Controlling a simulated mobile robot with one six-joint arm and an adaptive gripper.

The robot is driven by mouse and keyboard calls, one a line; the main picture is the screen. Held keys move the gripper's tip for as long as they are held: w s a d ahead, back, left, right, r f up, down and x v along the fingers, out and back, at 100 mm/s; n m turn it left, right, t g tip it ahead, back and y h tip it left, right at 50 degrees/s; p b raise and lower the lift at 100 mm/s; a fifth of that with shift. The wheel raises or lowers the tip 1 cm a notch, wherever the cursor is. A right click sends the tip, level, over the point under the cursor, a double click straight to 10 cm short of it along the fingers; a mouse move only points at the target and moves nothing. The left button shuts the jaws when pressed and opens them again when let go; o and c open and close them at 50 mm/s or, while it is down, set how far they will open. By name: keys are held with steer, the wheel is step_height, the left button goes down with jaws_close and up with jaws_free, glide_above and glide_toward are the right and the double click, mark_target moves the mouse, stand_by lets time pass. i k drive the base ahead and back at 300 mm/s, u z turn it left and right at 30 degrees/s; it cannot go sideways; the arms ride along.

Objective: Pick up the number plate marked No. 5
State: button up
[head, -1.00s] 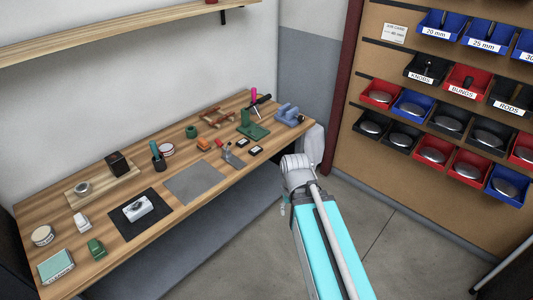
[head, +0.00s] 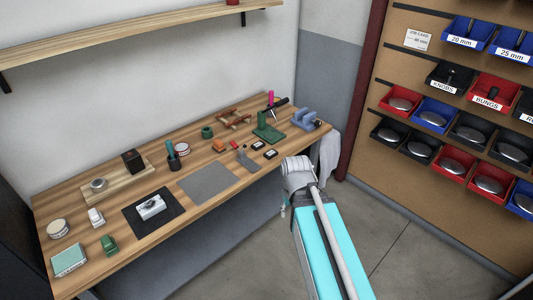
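I cannot make out a plate marked No. 5 in the head view. Two small dark pieces with pale tops, a left one (head: 257,145) and a right one (head: 271,154), lie near the front right edge of the workbench (head: 110,222). They are too small for any marking to be read. My arm reaches up from the bottom of the view, and its pale joint is just in front of the bench's right end. My gripper cannot be made out.
On the bench are a grey mat (head: 207,183), a black mat (head: 132,222), a wooden board (head: 118,170), a green stand (head: 268,132) and a blue vise (head: 304,118). Labelled bins, including a red one marked BUNGS (head: 491,103), hang at right. Floor (head: 400,250) right of my arm looks clear.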

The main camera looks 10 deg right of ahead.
mark_target(271, 153)
steer(key=i, duration=0.85)
steer(key=z, duration=0.05)
